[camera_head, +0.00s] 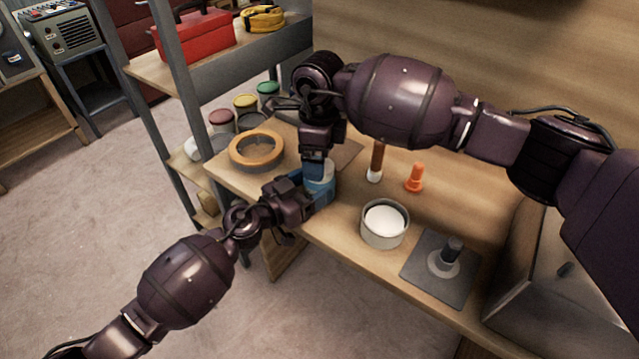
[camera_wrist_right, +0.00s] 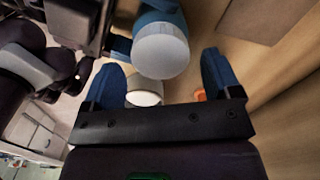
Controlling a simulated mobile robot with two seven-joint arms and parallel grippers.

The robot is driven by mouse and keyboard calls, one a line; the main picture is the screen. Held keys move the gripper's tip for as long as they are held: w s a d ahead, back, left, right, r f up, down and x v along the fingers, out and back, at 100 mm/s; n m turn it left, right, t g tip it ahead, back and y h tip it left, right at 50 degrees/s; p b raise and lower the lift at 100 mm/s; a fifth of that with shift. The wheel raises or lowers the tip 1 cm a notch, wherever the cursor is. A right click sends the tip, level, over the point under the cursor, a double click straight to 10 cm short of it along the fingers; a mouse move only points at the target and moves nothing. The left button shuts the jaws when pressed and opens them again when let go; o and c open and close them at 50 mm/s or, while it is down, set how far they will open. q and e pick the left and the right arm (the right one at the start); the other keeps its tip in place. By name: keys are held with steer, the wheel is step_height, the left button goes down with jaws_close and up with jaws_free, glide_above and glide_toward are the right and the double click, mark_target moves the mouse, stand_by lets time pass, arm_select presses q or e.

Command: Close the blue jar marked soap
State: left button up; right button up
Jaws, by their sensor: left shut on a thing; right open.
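The blue jar (camera_head: 321,190) stands near the front edge of the wooden bench, with a pale band near its top. My left gripper (camera_head: 308,192) comes in from the left and is shut on the jar's side. My right gripper (camera_head: 316,168) points down over the jar and hides much of its top. In the right wrist view, the jar (camera_wrist_right: 160,18) shows a pale grey round end between the open blue fingers of the right gripper (camera_wrist_right: 167,85). I cannot tell whether that end is a lid or the mouth. No soap marking is readable.
A white-filled round tub (camera_head: 384,224), an orange peg (camera_head: 414,178), a brown-handled tool (camera_head: 376,163) and a dark plate with a post (camera_head: 442,265) stand right of the jar. An orange ring (camera_head: 256,149) lies left. Paint pots (camera_head: 245,103) stand on the shelf behind.

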steer(key=shift+f, duration=1.15)
steer(key=c, duration=0.9)
steer(key=o, duration=1.1)
steer(key=shift+c, duration=0.2)
step_height(320, 180, up, 12)
arm_select(q)
steer(key=o, duration=1.8)
